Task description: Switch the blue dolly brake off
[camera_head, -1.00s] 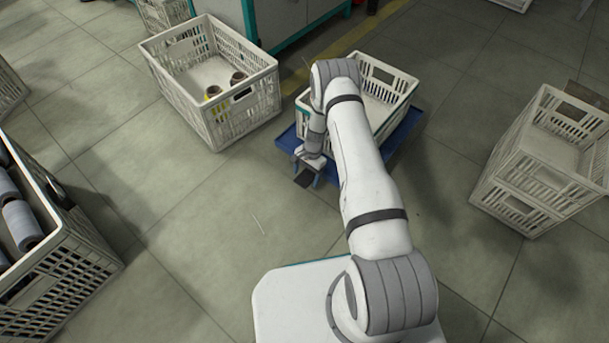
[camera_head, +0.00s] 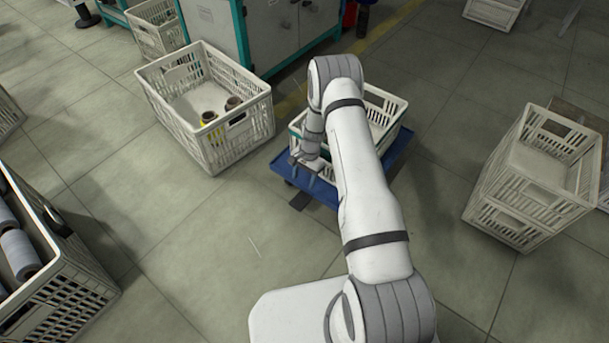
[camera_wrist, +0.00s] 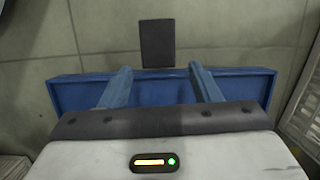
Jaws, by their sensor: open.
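The blue dolly (camera_head: 283,168) stands on the floor with a white crate (camera_head: 387,105) on it. A dark flat pedal (camera_head: 300,201) sticks out from its near left side; in the wrist view this pedal (camera_wrist: 157,45) is a dark rectangle beyond the dolly's blue edge (camera_wrist: 75,95). I cannot tell from its tilt whether the brake is on or off. My gripper (camera_head: 302,172) is open and empty over the dolly's edge. In the wrist view its fingers are apart (camera_wrist: 158,72), with the pedal past their tips, roughly centred between them. My arm hides part of the dolly and crate.
A white crate with a few bobbins (camera_head: 222,130) stands left of the dolly. Stacked crates (camera_head: 530,190) stand at the right. A crate of grey spools (camera_head: 75,270) is at the lower left. The floor (camera_head: 200,230) in front of the pedal is clear.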

